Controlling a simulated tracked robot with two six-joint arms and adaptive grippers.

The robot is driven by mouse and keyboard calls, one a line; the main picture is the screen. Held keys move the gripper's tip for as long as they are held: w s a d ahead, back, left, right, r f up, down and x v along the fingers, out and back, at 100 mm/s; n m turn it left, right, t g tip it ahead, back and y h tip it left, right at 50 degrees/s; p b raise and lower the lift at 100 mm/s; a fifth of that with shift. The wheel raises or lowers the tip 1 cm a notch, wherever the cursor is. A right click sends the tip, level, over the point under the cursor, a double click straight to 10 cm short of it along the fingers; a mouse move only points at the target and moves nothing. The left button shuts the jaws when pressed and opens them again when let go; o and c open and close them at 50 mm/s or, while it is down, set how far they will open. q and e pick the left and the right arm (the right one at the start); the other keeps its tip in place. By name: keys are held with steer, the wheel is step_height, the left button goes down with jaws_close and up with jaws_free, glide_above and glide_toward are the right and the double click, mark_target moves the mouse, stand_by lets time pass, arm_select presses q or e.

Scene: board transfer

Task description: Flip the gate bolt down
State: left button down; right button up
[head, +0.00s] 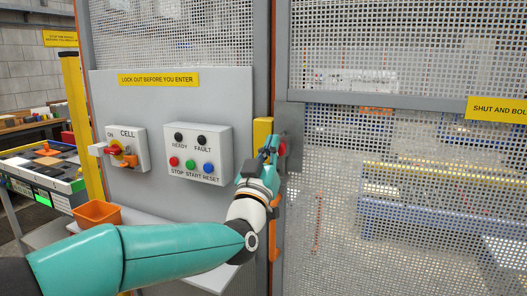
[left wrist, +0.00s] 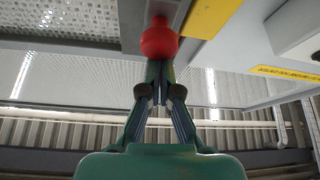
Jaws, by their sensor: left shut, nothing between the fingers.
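The gate bolt shows as a red knob (head: 283,148) on a grey plate (head: 291,125) at the gate's left edge. The same red knob (left wrist: 159,38) fills the top middle of the left wrist view. My left gripper (head: 268,152) is shut and empty, just left of the knob in the head view. In the left wrist view its fingertips (left wrist: 158,75) meet right at the knob's near end; I cannot tell whether they touch it. The rest of the bolt is largely hidden behind the gripper. My right gripper is not in view.
A yellow block (head: 262,130) sits on the post beside the bolt. The mesh gate (head: 400,190) spreads to the right. The control box (head: 198,152) and cell switch (head: 128,149) are on the grey panel at left. An orange bin (head: 97,214) stands below them.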

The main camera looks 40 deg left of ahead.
arm_select(q)
steer(key=shift+f, duration=0.15)
step_height(320, 180, up, 5)
steer(key=p, duration=0.2)
steer(key=b+v, duration=0.4)
steer(key=v, duration=0.7)
steer(key=shift+a+f, duration=0.2)
steer(key=shift+a, duration=0.1)
steer(key=shift+a+r, duration=0.1)
